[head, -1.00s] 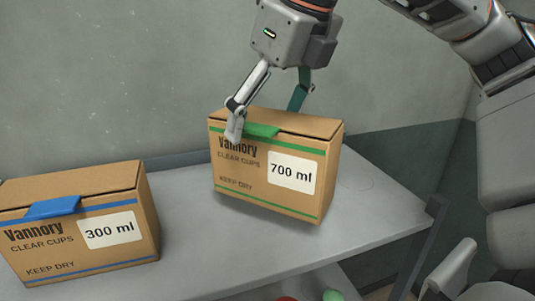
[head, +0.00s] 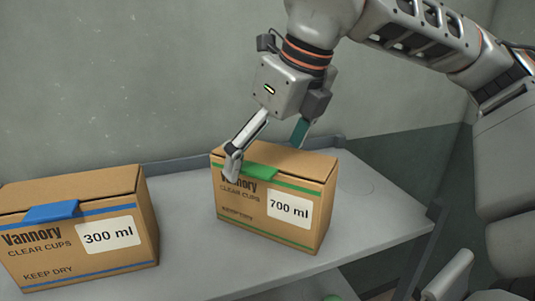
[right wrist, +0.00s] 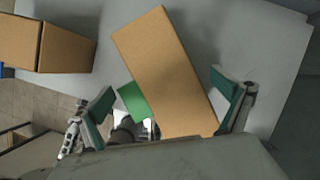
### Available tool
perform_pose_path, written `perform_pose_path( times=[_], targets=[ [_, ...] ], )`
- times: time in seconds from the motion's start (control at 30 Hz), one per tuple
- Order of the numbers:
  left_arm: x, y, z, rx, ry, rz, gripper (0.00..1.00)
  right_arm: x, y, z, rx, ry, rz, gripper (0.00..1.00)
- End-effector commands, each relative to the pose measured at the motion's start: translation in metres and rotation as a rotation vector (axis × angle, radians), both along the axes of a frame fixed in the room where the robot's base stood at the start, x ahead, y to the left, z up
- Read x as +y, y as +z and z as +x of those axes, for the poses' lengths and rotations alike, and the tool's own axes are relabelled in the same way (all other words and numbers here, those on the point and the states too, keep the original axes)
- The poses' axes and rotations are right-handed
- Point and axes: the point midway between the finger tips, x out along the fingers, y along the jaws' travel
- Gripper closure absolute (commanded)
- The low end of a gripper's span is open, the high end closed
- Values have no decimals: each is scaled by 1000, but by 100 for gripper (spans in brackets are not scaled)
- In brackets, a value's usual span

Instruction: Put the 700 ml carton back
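The 700 ml carton (head: 265,222) is a brown box with a green tab and green stripes. It stands on the grey tabletop (head: 190,270), and I see no clear gap under it. My right gripper (head: 265,150) is above it, one finger in front of its printed face and one behind it. In the right wrist view the carton's top (right wrist: 165,75) lies between the two finger pads (right wrist: 163,100), turned at an angle to them. Gaps show beside it, so the gripper looks open around the carton. My left gripper is not in view.
A similar 300 ml carton (head: 75,230) with a blue tab stands to the left, with bare tabletop between the two. A wall (head: 120,80) rises behind. The table's right end (head: 405,220) is clear. A small green thing (head: 333,297) shows below the table's front edge.

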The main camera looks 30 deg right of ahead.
Motion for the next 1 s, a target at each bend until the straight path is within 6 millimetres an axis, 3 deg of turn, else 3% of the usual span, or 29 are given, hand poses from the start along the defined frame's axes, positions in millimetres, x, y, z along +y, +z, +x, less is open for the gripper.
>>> perform_pose_path(
  times=[0.27, 0.7, 1.0],
  targets=[
    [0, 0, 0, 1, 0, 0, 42, 0, 10, -3, -4, 1, 1, 0],
    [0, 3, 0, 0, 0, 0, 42, -6, 87, -35, -3, -1, 1, 0],
    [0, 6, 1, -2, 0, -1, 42, -8, 111, -45, -1, 1, 0, 0]
  ],
)
